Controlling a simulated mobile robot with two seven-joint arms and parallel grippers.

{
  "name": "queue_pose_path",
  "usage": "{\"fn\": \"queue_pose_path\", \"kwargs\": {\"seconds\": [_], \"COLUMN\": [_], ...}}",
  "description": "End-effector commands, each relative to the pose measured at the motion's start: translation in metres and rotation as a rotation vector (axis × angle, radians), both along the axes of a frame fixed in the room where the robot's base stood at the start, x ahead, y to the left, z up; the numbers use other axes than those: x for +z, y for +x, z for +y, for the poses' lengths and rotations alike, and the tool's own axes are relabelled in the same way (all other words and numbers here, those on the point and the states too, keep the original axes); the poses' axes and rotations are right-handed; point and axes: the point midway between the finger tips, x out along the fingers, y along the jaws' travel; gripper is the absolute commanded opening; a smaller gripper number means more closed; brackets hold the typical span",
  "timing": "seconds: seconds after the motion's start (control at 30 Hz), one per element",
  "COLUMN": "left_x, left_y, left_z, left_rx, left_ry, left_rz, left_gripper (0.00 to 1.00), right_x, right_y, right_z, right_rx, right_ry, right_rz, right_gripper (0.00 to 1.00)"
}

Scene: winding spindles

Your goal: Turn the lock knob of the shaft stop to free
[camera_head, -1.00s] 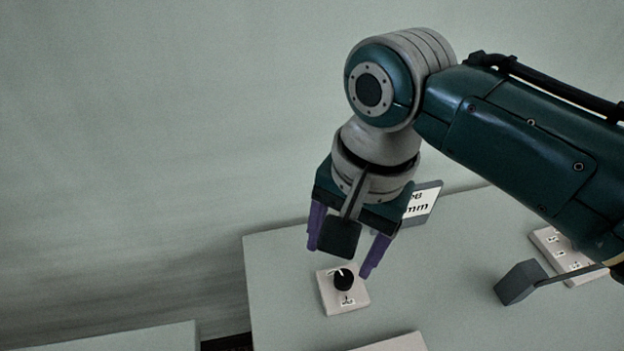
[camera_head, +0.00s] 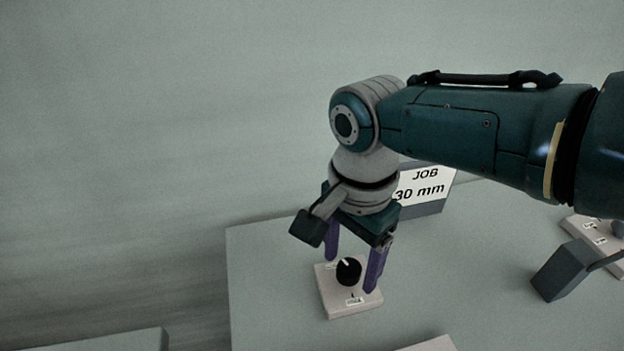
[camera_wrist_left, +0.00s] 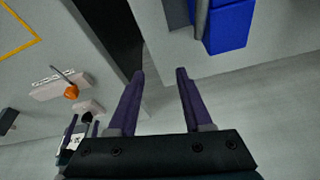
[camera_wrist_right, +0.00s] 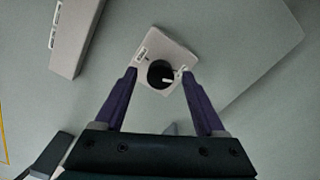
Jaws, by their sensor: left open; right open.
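The lock knob (camera_head: 348,271) is black and round with a white pointer line. It sits on a pale square base (camera_head: 337,305) with small labels, near the left part of the table. In the right wrist view the knob (camera_wrist_right: 160,74) lies between and just beyond the fingertips. My right gripper (camera_head: 350,275) points down with its purple fingers open on either side of the knob; I cannot tell whether a finger touches it. My left gripper (camera_wrist_left: 160,72) is open and empty, seen only in its own wrist view.
A sign reading "JOB 30 mm" (camera_head: 422,190) stands behind my right gripper. A grey block on a rod (camera_head: 563,270) and a labelled pale panel (camera_head: 598,240) are to the right. In the left wrist view a blue block (camera_wrist_left: 226,25) is near the top.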

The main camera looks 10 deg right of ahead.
Motion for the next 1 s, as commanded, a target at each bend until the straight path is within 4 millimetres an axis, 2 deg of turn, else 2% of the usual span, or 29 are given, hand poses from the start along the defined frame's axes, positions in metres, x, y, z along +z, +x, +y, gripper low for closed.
{"fn": "queue_pose_path", "kwargs": {"seconds": [0.07, 0.37, 0.9, 1.0], "left_x": [-0.0052, -0.0044, -0.0045, -0.0045], "left_y": [0.0, -0.0002, -0.0002, -0.0002], "left_z": [0.0001, 0.0, -0.0025, -0.0025], "left_rx": [0.0, 0.001, 0.007, 0.007], "left_ry": [0.0, 0.0, -0.01, -0.01], "left_rz": [0.0, 0.001, 0.001, 0.001], "left_gripper": [0.5, 0.5, 0.5, 0.5], "right_x": [-0.006, -0.0059, -0.006, -0.006], "right_y": [0.0003, 0.0, -0.0002, -0.0002], "right_z": [0.0002, 0.0001, 0.0, 0.0], "right_rx": [0.0, 0.001, 0.0, 0.0], "right_ry": [0.0, 0.0, -0.001, -0.001], "right_rz": [0.0, 0.0, 0.001, 0.001], "right_gripper": [0.72, 0.7, 0.09, 0.0]}}
